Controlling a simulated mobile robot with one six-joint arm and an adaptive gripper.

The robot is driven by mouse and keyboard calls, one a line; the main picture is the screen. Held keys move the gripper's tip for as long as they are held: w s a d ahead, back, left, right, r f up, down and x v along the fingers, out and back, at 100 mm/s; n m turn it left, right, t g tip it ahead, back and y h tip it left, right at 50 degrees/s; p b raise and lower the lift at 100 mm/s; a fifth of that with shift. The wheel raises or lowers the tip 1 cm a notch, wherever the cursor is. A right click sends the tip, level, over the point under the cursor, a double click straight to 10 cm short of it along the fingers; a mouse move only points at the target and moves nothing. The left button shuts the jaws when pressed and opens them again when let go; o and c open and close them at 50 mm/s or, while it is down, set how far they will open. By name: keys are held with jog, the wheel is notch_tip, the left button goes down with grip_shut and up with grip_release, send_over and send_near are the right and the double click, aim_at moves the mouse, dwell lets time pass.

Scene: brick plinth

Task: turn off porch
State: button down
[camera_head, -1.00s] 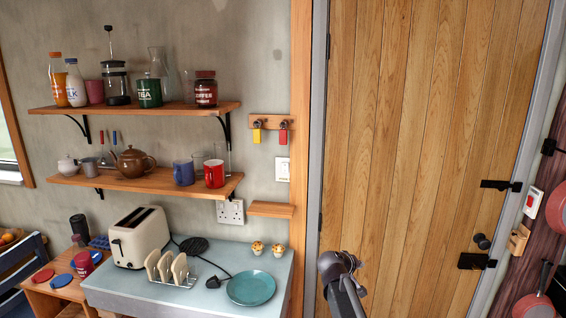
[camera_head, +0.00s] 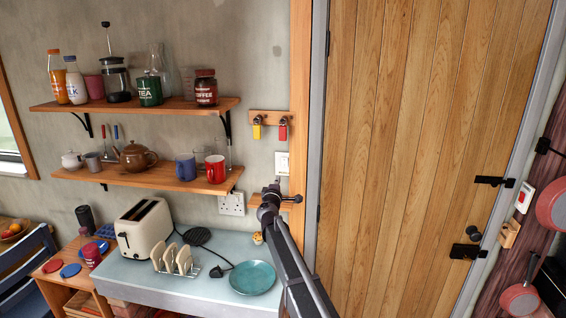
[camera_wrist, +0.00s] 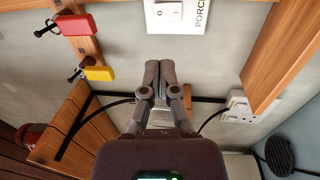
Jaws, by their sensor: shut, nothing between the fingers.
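The porch switch (camera_head: 282,163) is a white wall plate beside the door frame, under the key hooks. In the wrist view the white switch plate (camera_wrist: 170,12) is at the top edge, with a rocker and a label reading "PORC", cut off. My gripper (camera_head: 277,188) is shut and empty, just below the switch in the head view. In the wrist view my gripper's fingertips (camera_wrist: 160,68) point up toward the plate, with a gap in the picture; I cannot tell the depth between them.
A key rack (camera_head: 270,124) with yellow and red tags hangs above the switch. A double socket (camera_head: 231,204) and a small wooden ledge (camera_head: 256,201) are close to my gripper. Shelves (camera_head: 150,177) hold mugs and a teapot. A wooden door (camera_head: 400,150) is at right.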

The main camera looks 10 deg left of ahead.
aim_at(285, 160)
jog(key=shift+w, duration=0.1)
jog(key=w, duration=0.4)
jog(key=w+r+p, duration=0.1)
jog(key=w, duration=0.8)
jog(key=shift+w+d+r+p, duration=0.3)
jog(key=shift+w+r+p, duration=0.05)
jog(key=shift+w+r, duration=0.1)
jog(key=shift+w, duration=0.1)
jog(key=shift+s, duration=0.1)
dwell(0.4)
jog(key=shift+s, duration=0.6)
jog(key=s+r+p, duration=0.1)
jog(key=s+p, duration=0.1)
jog(key=s, duration=1)
jog(key=shift+s+a+r, duration=0.25)
jog(key=shift+s+r, duration=0.1)
